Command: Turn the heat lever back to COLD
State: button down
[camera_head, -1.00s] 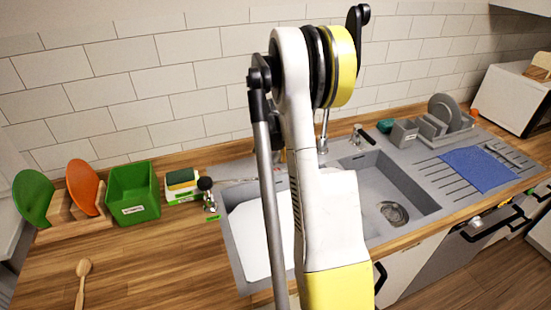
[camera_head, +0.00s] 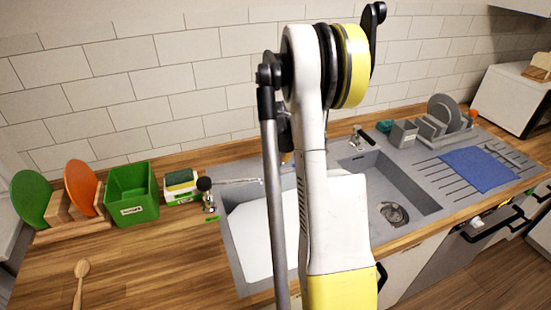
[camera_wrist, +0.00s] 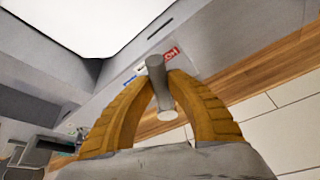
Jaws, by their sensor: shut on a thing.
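In the wrist view, the heat lever (camera_wrist: 160,98) is a short grey cylinder at the middle. The yellow-orange fingers of my gripper (camera_wrist: 157,76) close on it from both sides. A red label (camera_wrist: 172,53) with white letters sits just right of the lever's far end. A small blue mark (camera_wrist: 130,79) shows to its left, partly behind a finger. In the head view my arm hides the lever. Only a small orange bit of my gripper (camera_head: 286,158) shows at the arm's left edge.
The grey sink (camera_head: 232,252) holds a white sheet in its left basin. A tap (camera_head: 358,140) stands behind the right basin. A green box (camera_head: 131,192) and a sponge (camera_head: 180,178) stand left. The tiled wall is close behind.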

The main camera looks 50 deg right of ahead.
jog(key=shift+s+d+n+t, duration=0.3)
jog(key=shift+s+d+n, duration=0.25)
jog(key=shift+n, duration=0.45)
jog(key=shift+a, duration=0.1)
jog(key=c, duration=1.3)
grip_release()
jog(key=shift+y, duration=0.3)
jog(key=shift+r, duration=0.1)
jog(key=shift+s+a+r, duration=0.1)
jog(key=shift+s+r, duration=0.05)
jog(key=shift+r, duration=0.15)
jog(key=s+a, duration=0.8)
jog(key=s, duration=0.1)
jog(key=shift+a+r, duration=0.15)
jog(key=shift+a, duration=0.05)
